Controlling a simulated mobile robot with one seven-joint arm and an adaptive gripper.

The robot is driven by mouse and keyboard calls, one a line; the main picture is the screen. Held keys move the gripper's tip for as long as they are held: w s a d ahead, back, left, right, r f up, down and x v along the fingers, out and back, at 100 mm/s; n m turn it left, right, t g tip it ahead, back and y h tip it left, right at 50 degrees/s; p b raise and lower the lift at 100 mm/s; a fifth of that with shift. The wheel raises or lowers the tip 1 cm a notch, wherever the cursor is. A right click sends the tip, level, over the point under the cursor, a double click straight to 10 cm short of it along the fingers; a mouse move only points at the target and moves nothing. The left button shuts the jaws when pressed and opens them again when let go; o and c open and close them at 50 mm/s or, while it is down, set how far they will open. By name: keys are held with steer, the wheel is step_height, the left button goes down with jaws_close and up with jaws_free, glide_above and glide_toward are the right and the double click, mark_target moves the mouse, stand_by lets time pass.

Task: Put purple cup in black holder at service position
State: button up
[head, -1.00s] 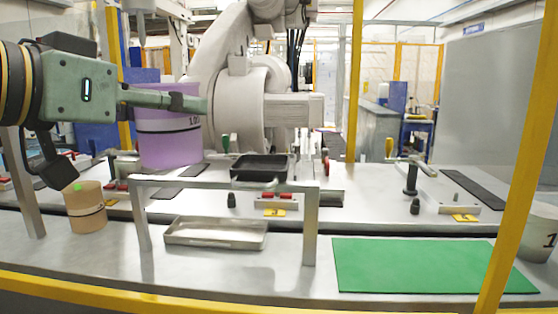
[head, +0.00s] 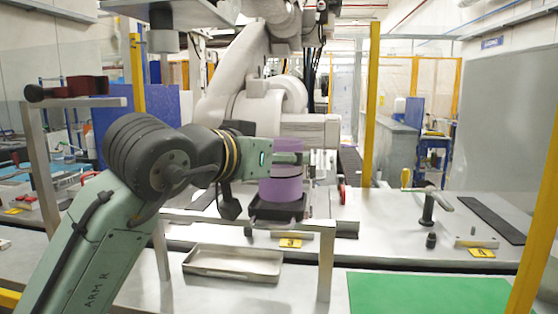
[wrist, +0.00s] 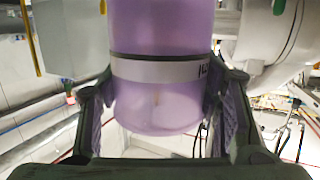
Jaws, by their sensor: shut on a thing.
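The purple cup (head: 281,190) is upright at the black holder (head: 262,212), a shallow black tray on the raised metal stand. The cup's base meets or overlaps the tray in the head view; I cannot tell whether it rests in it or hangs just above. My gripper (head: 287,158) reaches in from the left and is shut on the cup. In the wrist view the fingers of my gripper (wrist: 160,115) flank the cup (wrist: 158,100), which has a grey band with dark markings. Part of the cup is hidden behind the gripper.
The metal stand (head: 325,262) holds the tray above the table. A shallow metal tray (head: 233,262) lies below it. A green mat (head: 428,294) is at the front right. A yellow post (head: 370,105) and a clamp fixture (head: 428,205) stand to the right. A large white robot arm is behind.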

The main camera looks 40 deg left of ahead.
steer(key=shift+f, duration=0.9)
steer(key=shift+f, duration=0.15)
steer(key=o, duration=1.2)
steer(key=shift+c, duration=0.2)
steer(key=shift+r, duration=0.3)
steer(key=b+v, duration=0.2)
steer(key=v, duration=1)
steer(key=shift+b, duration=0.3)
steer(key=shift+f, duration=0.1)
